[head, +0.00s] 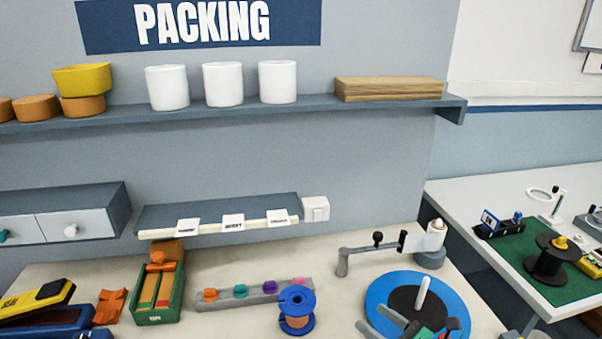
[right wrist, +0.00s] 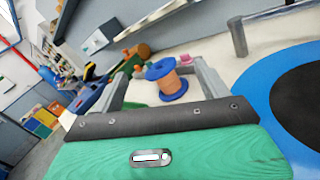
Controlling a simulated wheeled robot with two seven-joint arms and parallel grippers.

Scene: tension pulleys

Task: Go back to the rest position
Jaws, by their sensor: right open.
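My right gripper (head: 388,324) is at the bottom edge of the head view, over the near part of a blue disc (head: 455,300) with a dark centre and a pale upright post (head: 422,294). In the right wrist view its two grey fingers (right wrist: 160,80) are apart, with nothing held between them. A blue spool with copper-coloured winding (head: 296,312) stands on the table left of the gripper; it also shows beyond the fingers in the right wrist view (right wrist: 168,82). A grey tension arm with a black knob (head: 365,250) stands behind the disc. My left gripper is not in view.
A grey rack with coloured pegs (head: 238,299) lies behind the spool. A green box (head: 165,300) and a yellow-and-black item (head: 38,297) are at left. A shelf (head: 230,108) with white cups runs above. A second table (head: 470,190) is at right.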

